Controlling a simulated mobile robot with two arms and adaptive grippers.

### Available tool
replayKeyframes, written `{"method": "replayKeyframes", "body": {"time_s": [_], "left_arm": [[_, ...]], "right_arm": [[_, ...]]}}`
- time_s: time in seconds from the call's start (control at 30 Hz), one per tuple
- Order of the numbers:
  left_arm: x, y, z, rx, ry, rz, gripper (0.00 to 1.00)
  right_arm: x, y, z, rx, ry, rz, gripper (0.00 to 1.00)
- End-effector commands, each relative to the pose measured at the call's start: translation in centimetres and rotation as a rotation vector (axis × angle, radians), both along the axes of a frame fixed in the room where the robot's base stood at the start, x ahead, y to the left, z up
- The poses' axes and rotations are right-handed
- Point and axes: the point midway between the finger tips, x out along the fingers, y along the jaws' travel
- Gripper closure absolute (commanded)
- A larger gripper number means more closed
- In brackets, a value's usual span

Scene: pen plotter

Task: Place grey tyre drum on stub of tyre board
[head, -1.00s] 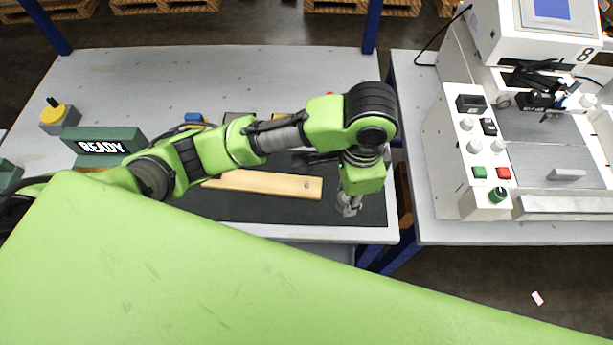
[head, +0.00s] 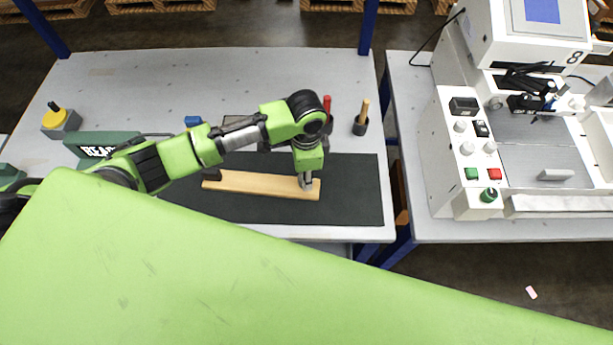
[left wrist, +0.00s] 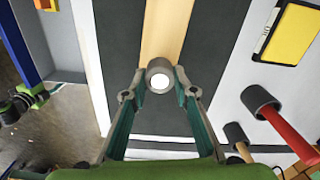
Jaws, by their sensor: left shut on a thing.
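The tyre board (head: 250,184) is a long pale wooden strip on a dark mat. My left gripper (head: 306,183) points down over its right end. In the left wrist view my left gripper (left wrist: 159,88) is shut on the grey tyre drum (left wrist: 159,66), a short ring with a bright white centre, between the fingertips. The tyre board (left wrist: 166,30) runs away beneath it there. The stub is hidden now by the gripper and drum. I cannot tell whether the drum is around the stub or above it. My right gripper is not in view.
A small dark block (head: 211,174) is at the board's left end. A white machine (head: 465,150) is on the right table. The mat's right part is clear.

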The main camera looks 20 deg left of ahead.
Motion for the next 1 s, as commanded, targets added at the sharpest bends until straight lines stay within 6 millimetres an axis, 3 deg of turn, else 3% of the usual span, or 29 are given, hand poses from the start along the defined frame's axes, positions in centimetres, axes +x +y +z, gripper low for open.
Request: {"method": "replayKeyframes", "body": {"time_s": [0.2, 0.57, 0.6, 0.63, 1.0], "left_arm": [[-0.2, -0.2, -1.9, -0.002, 0.001, -0.003, 0.92], [-0.2, -0.2, -2.4, -0.001, 0.002, -0.002, 0.92], [-0.2, -0.2, -2.3, 0.000, 0.001, -0.002, 0.64], [-0.2, -0.2, -2.3, 0.000, 0.001, -0.002, 0.57], [-0.1, -0.2, -2.1, -0.001, 0.000, -0.002, 0.57]], "right_arm": [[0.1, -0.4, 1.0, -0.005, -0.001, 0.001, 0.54], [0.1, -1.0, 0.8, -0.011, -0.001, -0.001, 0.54], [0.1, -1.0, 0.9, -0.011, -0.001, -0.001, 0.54], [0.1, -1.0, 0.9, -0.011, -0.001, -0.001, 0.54], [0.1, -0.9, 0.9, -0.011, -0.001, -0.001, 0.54]]}}
